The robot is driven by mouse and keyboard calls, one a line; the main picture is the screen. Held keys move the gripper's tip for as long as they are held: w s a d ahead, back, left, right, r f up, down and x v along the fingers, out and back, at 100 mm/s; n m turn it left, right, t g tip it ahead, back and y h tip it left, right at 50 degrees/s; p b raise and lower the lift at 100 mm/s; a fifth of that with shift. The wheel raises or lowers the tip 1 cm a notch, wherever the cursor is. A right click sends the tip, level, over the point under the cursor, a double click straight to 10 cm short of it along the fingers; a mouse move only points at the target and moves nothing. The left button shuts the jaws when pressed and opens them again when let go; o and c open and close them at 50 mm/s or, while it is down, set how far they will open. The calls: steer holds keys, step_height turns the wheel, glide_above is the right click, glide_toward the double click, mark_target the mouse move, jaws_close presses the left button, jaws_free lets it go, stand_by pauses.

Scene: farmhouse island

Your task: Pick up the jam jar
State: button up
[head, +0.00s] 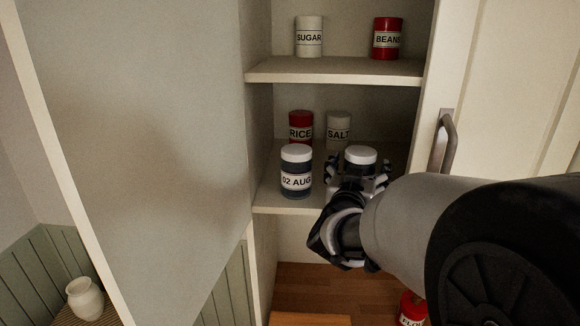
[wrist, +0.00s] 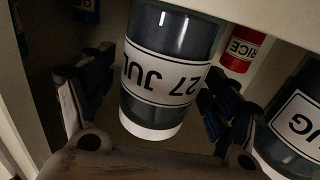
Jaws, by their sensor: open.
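Two dark jars with white lids and dated labels stand on the middle cupboard shelf. One, labelled "27 JUL" (wrist: 165,75), is between the fingers of my gripper (head: 358,175); in the head view its white lid (head: 360,155) shows above the fingers. My gripper is open, with one finger on each side of this jar, as the wrist view (wrist: 158,95) shows. I cannot tell whether the fingers touch it. The other jar, labelled "02 AUG" (head: 296,172), stands just left of my gripper. Neither label says jam.
Behind on the same shelf stand a red RICE can (head: 300,127) and a pale SALT can (head: 339,128). SUGAR (head: 309,37) and BEANS (head: 386,39) cans stand on the shelf above. The cupboard door with a handle (head: 447,140) is close on the right.

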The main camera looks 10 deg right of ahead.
steer(key=shift+w+d, duration=0.1)
steer(key=shift+w, duration=0.1)
steer(key=shift+s+r, duration=0.1)
steer(key=shift+s, duration=0.1)
steer(key=shift+c, duration=0.5)
steer(key=c, duration=1.4)
